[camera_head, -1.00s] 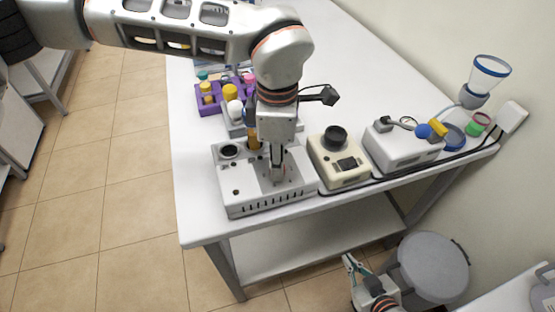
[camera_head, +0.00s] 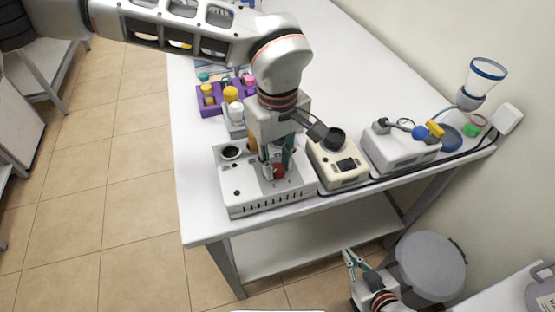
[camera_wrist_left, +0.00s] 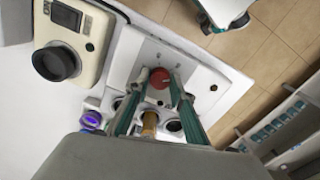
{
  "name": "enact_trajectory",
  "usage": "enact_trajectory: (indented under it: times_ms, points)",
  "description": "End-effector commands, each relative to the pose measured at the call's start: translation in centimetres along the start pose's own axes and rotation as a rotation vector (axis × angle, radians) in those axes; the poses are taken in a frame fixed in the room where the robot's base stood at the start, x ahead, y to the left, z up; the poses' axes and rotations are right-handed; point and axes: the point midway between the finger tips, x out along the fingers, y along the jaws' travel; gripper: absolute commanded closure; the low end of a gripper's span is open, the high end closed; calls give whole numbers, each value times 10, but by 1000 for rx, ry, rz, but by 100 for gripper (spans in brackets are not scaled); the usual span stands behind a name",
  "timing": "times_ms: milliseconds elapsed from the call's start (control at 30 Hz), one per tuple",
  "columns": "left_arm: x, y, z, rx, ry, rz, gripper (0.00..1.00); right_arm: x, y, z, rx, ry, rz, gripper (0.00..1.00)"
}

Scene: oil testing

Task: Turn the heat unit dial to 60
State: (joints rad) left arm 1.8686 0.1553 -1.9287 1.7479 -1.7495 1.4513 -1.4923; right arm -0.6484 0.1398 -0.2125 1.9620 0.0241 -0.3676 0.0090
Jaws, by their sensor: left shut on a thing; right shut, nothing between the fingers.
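The heat unit (camera_head: 245,200) is a light grey box with a slotted front, near the table's front left corner. Its red dial (camera_head: 279,171) is on the top panel and also shows in the left wrist view (camera_wrist_left: 159,78). My left gripper (camera_head: 275,169) points down at it. Its teal fingers (camera_wrist_left: 158,82) are shut on the dial, one on each side. The dial's scale is too small to read. My right gripper (camera_head: 352,260) is shut and empty, low and in front of the table.
A beige device with a black round top (camera_head: 340,165) stands right of the heat unit. A white device (camera_head: 400,150) and a funnel (camera_head: 483,77) stand further right. A purple rack (camera_head: 210,107) with several capped bottles is behind. A grey stool (camera_head: 430,265) stands near my right gripper.

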Motion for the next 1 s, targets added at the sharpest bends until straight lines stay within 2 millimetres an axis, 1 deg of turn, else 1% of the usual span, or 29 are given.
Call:
enact_trajectory:
  times_ms: [200,500,733,1000]
  points:
    - [-2,0,0,205,1,1,99,-4,1,-8,-1,4,1,100]
    - [-2,1,0,453,2,1,99,-8,3,-16,-1,7,2,100]
    - [-2,1,0,581,2,2,99,-10,3,-20,-1,9,2,100]
    - [-2,1,-1,651,2,2,99,-11,4,-22,-1,9,3,100]
